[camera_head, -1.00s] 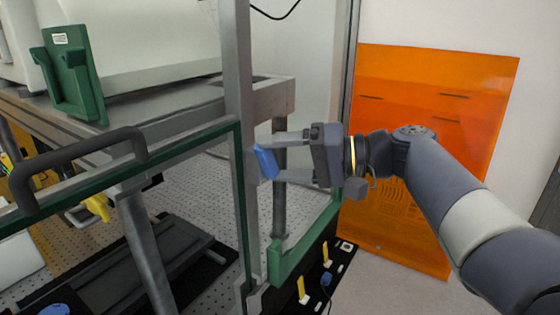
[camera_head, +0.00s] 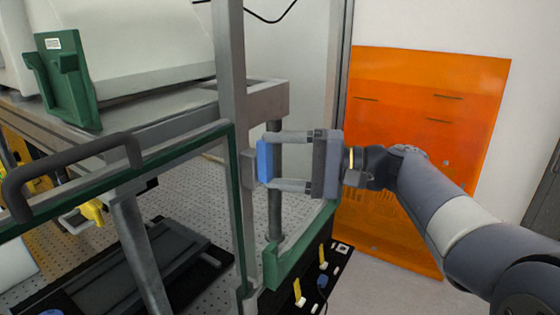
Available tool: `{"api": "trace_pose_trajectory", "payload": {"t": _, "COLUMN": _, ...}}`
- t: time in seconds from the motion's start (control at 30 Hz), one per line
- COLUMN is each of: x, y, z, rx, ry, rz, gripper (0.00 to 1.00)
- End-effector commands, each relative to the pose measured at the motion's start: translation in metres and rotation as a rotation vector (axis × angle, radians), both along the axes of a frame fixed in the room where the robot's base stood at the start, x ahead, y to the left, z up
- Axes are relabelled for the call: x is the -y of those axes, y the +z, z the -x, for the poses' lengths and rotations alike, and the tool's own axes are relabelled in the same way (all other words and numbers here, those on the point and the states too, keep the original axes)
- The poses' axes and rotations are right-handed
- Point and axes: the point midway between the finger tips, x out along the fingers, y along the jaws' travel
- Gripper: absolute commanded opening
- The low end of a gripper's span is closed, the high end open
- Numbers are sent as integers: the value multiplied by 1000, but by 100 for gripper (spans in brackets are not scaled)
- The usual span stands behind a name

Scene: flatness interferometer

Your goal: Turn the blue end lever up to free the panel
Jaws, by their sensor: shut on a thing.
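The blue end lever (camera_head: 264,162) sits on the grey upright post at the right end of the green-framed panel (camera_head: 234,180). It stands about upright, its long side vertical. My gripper (camera_head: 271,161) reaches it from the right, with one finger at its upper end and one at its lower end, shut on it. The lever's mount behind it is partly hidden. The panel has a dark curved handle (camera_head: 75,165) at the left.
A grey metal frame and bench (camera_head: 180,100) stand behind the panel. An orange see-through screen (camera_head: 430,140) stands behind my arm. A green bracket (camera_head: 65,82) hangs at the upper left. Small yellow clips (camera_head: 298,290) sit on a black strip below the lever.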

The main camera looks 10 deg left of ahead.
Motion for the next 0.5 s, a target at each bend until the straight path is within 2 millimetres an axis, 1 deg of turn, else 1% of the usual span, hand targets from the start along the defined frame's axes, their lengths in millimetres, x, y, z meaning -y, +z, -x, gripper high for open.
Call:
{"api": "trace_pose_trajectory", "payload": {"t": 0.2, "x": 0, "y": 0, "z": 0, "rx": 1, "ry": -2, "rz": 0, "gripper": 48}}
{"api": "trace_pose_trajectory", "payload": {"t": 0.23, "x": 0, "y": 0, "z": 0, "rx": 1, "ry": -2, "rz": 0, "gripper": 72}}
{"api": "trace_pose_trajectory", "payload": {"t": 0.4, "x": 0, "y": 0, "z": 0, "rx": 1, "ry": -1, "rz": 1, "gripper": 86}}
{"api": "trace_pose_trajectory", "payload": {"t": 0.5, "x": 0, "y": 0, "z": 0, "rx": 1, "ry": -1, "rz": 1, "gripper": 93}}
